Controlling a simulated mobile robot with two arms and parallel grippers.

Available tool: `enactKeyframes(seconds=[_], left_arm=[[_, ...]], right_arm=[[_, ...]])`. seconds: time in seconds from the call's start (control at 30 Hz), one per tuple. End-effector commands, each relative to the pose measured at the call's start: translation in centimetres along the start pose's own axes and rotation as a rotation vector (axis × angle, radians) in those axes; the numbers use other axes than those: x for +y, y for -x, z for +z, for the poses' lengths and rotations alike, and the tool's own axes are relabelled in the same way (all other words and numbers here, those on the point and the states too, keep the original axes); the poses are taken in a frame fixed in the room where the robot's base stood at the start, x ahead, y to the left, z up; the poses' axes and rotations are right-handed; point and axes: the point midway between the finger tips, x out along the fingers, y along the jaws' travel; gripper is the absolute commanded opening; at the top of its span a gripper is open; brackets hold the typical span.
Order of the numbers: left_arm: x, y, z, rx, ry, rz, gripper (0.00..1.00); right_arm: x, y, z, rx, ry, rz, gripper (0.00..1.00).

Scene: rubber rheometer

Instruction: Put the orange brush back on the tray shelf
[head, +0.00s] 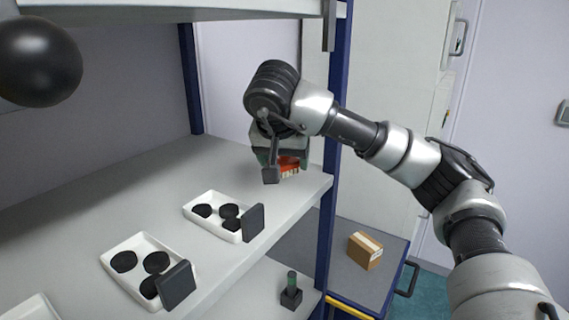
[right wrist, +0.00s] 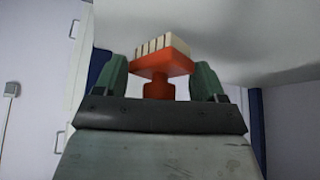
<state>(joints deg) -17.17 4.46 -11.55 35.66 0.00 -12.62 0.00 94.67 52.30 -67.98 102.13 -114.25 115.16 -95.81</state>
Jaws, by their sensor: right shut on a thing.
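The orange brush (head: 289,163) with pale bristles is in my right gripper (head: 279,156), above the far right end of the tray shelf (head: 150,192). In the right wrist view the brush (right wrist: 162,64) sits between the two green fingers of the right gripper (right wrist: 163,84), bristles pointing away from the palm. The gripper is shut on it. The shelf's surface is close to the bristles; whether they touch is hard to tell. My left gripper is not in view.
Two white trays (head: 189,212) (head: 108,262) with black discs stand on the shelf, each with a dark upright plate at its front. A blue post (head: 336,140) rises by the shelf's right end. Below are a small cardboard box (head: 365,251) and a dark green-topped item (head: 291,291).

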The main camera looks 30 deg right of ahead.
Motion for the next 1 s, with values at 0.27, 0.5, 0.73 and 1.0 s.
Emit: enactKeyframes(seconds=[0.27,0.5,0.73,1.0], left_arm=[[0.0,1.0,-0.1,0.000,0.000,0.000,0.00],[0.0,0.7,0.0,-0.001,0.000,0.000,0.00],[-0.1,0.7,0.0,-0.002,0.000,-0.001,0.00],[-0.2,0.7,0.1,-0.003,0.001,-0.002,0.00]], right_arm=[[0.1,-1.8,1.0,0.001,-0.002,-0.001,0.52],[0.1,-2.0,1.1,0.001,-0.002,-0.001,0.52],[0.1,-2.1,1.2,0.001,-0.002,0.000,0.94],[0.1,-2.0,1.2,0.001,-0.002,-0.001,0.96]])
